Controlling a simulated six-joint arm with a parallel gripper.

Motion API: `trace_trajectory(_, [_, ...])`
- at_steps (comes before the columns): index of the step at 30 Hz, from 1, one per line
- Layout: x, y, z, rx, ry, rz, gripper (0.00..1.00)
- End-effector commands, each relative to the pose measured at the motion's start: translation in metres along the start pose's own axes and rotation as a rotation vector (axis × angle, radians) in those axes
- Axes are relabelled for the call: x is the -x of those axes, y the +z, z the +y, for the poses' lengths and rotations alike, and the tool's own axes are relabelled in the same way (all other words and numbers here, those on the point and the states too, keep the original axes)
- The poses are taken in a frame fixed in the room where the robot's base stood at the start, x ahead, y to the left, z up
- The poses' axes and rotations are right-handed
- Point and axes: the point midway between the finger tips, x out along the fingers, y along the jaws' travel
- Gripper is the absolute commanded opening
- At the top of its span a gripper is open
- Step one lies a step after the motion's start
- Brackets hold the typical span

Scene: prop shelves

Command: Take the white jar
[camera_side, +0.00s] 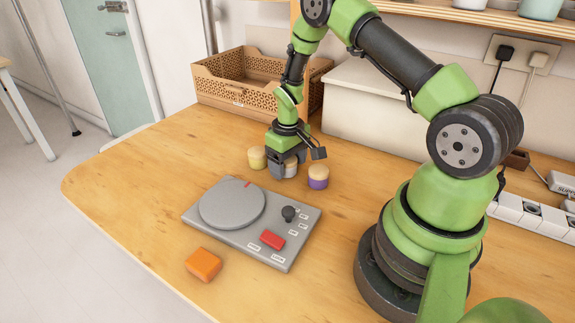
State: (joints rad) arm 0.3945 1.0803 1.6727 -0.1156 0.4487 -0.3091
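A pale white jar (291,169) stands on the wooden table, mostly hidden by my gripper. My gripper (286,168) points down at it from above, with its fingers low beside the jar. I cannot tell whether the fingers touch the jar or are apart from it. A yellow jar (257,158) with a light lid stands just left of my gripper. A purple jar (318,178) with a light wooden lid stands just right of it.
A grey turntable-like device (285,257) lies in front of the jars, with an orange block (203,264) near its front-left corner. A perforated brown crate (222,82) stands behind. A white box (362,105) is at the back right. The table's left part is clear.

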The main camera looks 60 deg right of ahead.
Motion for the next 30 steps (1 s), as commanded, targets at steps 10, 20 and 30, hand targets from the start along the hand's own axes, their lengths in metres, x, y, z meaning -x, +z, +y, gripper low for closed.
trace_trajectory(10, [0.0,0.0,0.0,0.001,0.0,0.0,0.23])
trace_trajectory(20, [0.017,-0.001,0.0,0.002,0.001,0.002,0.23])
trace_trajectory(30, [0.082,-0.001,0.0,0.0,0.0,0.005,0.23])
